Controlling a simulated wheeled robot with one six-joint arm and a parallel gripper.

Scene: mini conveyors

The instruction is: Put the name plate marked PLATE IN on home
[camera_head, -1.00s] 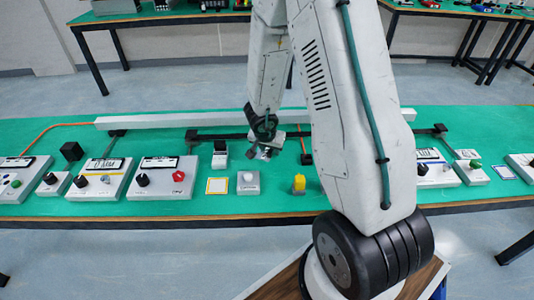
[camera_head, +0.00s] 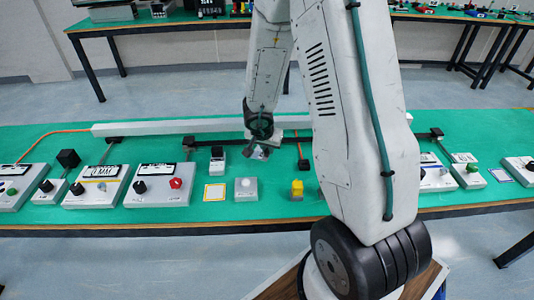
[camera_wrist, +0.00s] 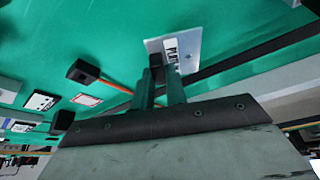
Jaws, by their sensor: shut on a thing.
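My gripper (camera_wrist: 160,82) reaches down over the green bench and is shut. At its fingertips in the wrist view is a name plate (camera_wrist: 171,49) with dark lettering that starts "PLAT"; the rest is hidden by a finger. The plate lies against or over a pale grey panel (camera_wrist: 187,51), and I cannot tell whether they touch. In the head view my gripper (camera_head: 261,150) is small, above the middle of the bench, and the plate cannot be read there. I cannot tell which spot is home.
Control boxes with knobs (camera_head: 160,186) line the bench front at left. A long pale rail (camera_head: 160,127) runs along the back.

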